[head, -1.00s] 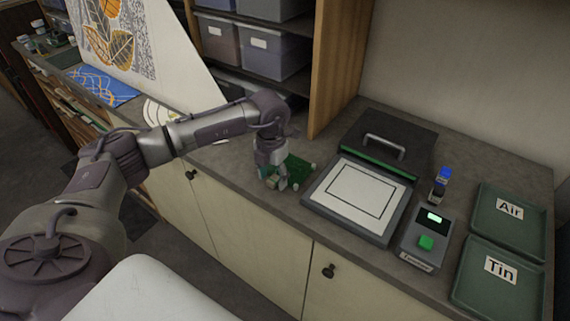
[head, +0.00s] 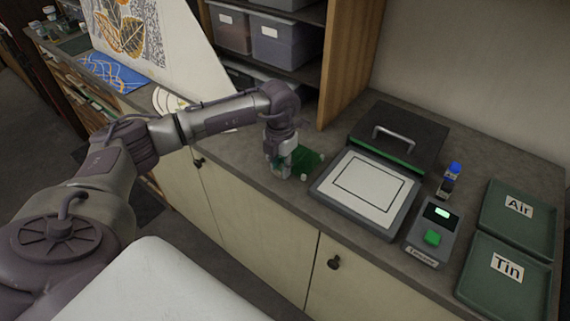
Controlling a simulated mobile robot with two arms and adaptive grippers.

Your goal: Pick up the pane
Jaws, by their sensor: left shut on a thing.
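The pane (head: 309,159) is a small dark green, see-through sheet on the counter, left of the light plate. Small white knobs show near its right and front edges. My left gripper (head: 284,173) points down at the pane's left side and is shut on it. The fingers and wrist hide the pane's left part. I cannot tell whether the pane is clear of the counter. My right gripper is not in view.
Right of the pane stands a box with a framed white plate (head: 335,189) and a raised dark lid (head: 400,128). Beyond are a meter (head: 420,249), a blue-capped bottle (head: 449,179), and trays marked Air (head: 488,213) and Tin (head: 475,277). A wooden shelf side (head: 350,60) rises behind.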

